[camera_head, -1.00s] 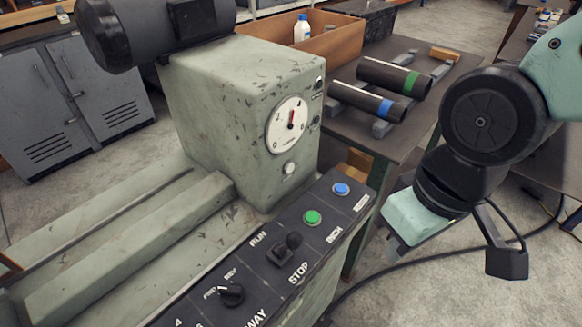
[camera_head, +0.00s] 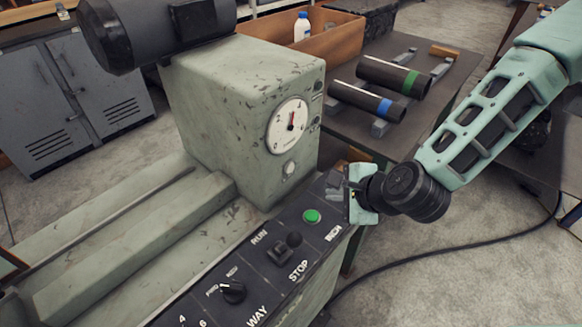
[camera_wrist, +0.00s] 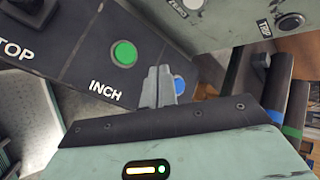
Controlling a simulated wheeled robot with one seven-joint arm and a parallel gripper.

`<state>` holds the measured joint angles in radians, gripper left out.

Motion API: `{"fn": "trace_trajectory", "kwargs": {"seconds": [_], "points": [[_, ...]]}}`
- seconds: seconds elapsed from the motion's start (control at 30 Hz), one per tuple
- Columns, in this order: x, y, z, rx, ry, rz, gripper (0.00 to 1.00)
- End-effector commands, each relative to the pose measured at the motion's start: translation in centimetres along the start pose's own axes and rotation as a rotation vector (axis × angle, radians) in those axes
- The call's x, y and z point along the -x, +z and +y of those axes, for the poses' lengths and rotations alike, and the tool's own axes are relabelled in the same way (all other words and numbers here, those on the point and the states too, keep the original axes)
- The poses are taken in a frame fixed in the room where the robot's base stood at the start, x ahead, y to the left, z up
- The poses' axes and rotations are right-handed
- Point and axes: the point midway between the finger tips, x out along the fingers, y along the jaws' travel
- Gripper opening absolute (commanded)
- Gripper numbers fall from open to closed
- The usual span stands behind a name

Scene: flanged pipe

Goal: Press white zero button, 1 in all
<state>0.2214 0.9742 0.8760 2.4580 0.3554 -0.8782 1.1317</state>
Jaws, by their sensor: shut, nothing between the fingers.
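The white zero button (camera_head: 289,168) is a small pale knob below the round dial (camera_head: 289,125) on the front of the green-grey machine housing (camera_head: 245,85). In the wrist view only part of the white button (camera_wrist: 193,4) shows at the top edge, beside a label reading ZERO. My gripper (camera_head: 337,186) is shut and empty, over the right end of the black control panel, right of the white button and apart from it. In the wrist view my fingertips (camera_wrist: 160,72) are together and partly cover the blue button (camera_wrist: 180,86).
The panel holds a green button (camera_head: 312,216), a black lever (camera_head: 292,239) and a rotary switch (camera_head: 232,291). In the wrist view a black knob (camera_wrist: 290,21) labelled TRIP is on the housing. A bench behind holds two dark pipes (camera_head: 393,76) and a wooden tray (camera_head: 340,45).

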Motion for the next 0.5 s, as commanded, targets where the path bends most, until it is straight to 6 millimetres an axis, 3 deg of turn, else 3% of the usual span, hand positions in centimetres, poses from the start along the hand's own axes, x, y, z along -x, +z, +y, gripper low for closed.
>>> {"fn": "trace_trajectory", "kwargs": {"seconds": [0.33, 0.5], "points": [[-0.2, 0.2, -0.1, 0.005, 0.001, -0.001, 0.00], [-1.2, 0.9, -0.9, 0.007, -0.001, -0.001, 0.00]]}}
